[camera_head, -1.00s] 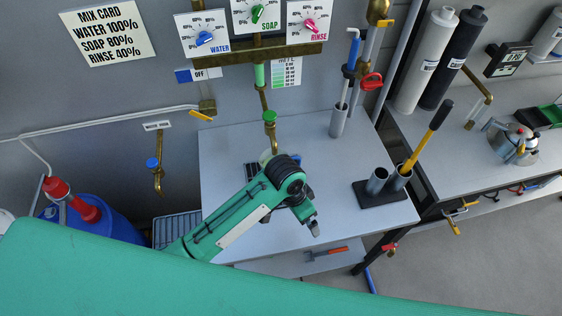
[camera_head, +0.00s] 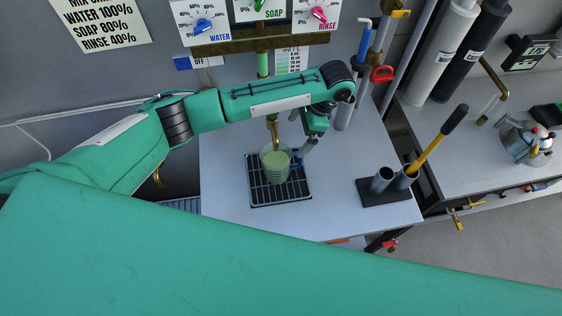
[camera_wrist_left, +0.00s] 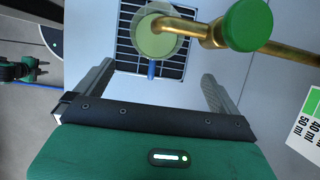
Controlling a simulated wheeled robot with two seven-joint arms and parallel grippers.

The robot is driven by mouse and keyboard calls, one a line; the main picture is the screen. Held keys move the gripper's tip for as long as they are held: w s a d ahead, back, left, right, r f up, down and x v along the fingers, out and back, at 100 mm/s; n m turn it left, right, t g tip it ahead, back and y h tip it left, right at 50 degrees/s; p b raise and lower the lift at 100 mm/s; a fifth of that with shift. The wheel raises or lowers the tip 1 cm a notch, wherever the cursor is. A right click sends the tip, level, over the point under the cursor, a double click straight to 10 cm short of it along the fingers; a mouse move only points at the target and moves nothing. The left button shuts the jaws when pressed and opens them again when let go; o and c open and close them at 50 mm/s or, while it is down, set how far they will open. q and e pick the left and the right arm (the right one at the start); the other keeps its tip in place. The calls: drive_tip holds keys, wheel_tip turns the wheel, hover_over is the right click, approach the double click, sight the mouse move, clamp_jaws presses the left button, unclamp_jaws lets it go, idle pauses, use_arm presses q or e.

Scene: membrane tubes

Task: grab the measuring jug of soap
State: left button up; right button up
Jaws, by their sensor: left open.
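The measuring jug (camera_head: 275,165) is a clear cup of pale green liquid. It stands upright on the black drip grate (camera_head: 262,198) under the brass soap spout (camera_head: 273,128). The left wrist view shows the jug (camera_wrist_left: 155,44) from above, partly covered by the spout, with its blue handle (camera_wrist_left: 152,69) towards my gripper. My left gripper (camera_head: 306,150) is just right of the jug in the head view. Its two fingers (camera_wrist_left: 157,80) are wide apart in the wrist view, with the handle ahead between them and nothing held. My right gripper does not show.
A dark stand with two metal cups (camera_head: 384,192) and a yellow-handled tool (camera_head: 437,140) is right of the grate. Pipes with a red valve handle (camera_head: 382,74) rise behind my left wrist. The front right of the table is clear.

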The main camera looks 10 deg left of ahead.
sight(289, 151)
use_arm(q)
drive_tip(key=b+x, duration=0.1)
drive_tip(key=x, duration=0.5)
drive_tip(key=shift+s+a+f, duration=0.1)
drive_tip(key=shift+f, duration=0.3)
drive_tip(key=p+x, duration=0.1)
drive_tip(key=x, duration=0.1)
drive_tip(key=p+x, duration=0.1)
drive_tip(key=x, duration=0.1)
drive_tip(key=p+x, duration=0.1)
drive_tip(key=x, duration=0.1)
drive_tip(key=shift+s, duration=0.4)
drive_tip(key=c, duration=1.3)
drive_tip(key=shift+c, duration=0.9)
drive_tip(key=shift+r+b, duration=0.1)
drive_tip(key=shift+b, duration=0.2)
